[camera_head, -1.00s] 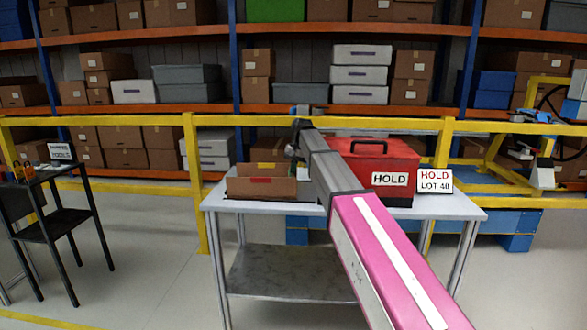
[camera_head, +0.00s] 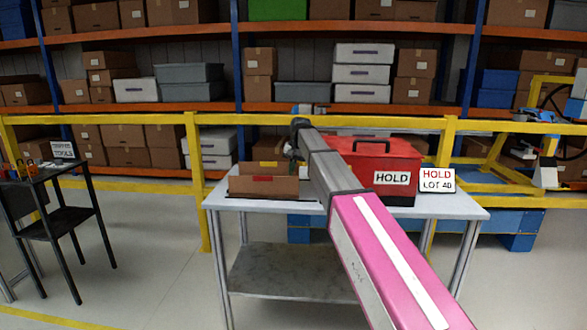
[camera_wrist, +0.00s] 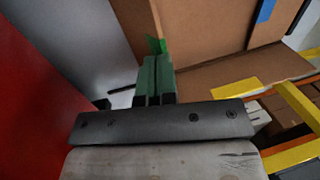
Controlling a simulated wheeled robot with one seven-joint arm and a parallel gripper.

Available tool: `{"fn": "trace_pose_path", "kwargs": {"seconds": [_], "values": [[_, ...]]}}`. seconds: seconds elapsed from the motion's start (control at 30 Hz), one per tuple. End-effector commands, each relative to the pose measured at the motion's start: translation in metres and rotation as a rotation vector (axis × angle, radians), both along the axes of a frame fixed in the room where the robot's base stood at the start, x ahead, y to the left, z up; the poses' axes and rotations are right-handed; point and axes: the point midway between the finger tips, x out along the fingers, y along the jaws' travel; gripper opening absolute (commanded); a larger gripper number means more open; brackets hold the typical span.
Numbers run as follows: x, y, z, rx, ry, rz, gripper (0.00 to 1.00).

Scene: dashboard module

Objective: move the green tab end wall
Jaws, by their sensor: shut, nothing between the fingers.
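In the wrist view, a bright green tab (camera_wrist: 153,45) shows at the lower corner of a narrow brown wall (camera_wrist: 134,22) of the carton. My gripper (camera_wrist: 154,62) is shut and empty, its dark green fingertips right at the green tab. I cannot tell whether they touch it. In the head view, the open brown carton (camera_head: 262,188) sits on the left part of the table, with a red tab (camera_head: 263,178) on its near wall and a yellow tab (camera_head: 268,164) behind. There, my arm hides the carton's right end, and the fingers and green tab cannot be made out.
A red HOLD case (camera_head: 385,160) stands on the table (camera_head: 450,206), right of my arm, and fills the wrist view's left side. A HOLD LOT 40 sign (camera_head: 437,181) stands beside it. A yellow rail (camera_head: 90,119) runs behind. A blue tab (camera_wrist: 265,10) marks another carton wall.

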Motion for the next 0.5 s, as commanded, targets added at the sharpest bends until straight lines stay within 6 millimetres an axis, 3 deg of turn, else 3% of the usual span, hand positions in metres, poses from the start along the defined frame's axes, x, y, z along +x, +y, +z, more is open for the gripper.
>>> {"fn": "trace_pose_path", "kwargs": {"seconds": [0.5], "values": [[-0.001, 0.036, -0.017, 0.000, 0.001, 0.001, 0.00]]}}
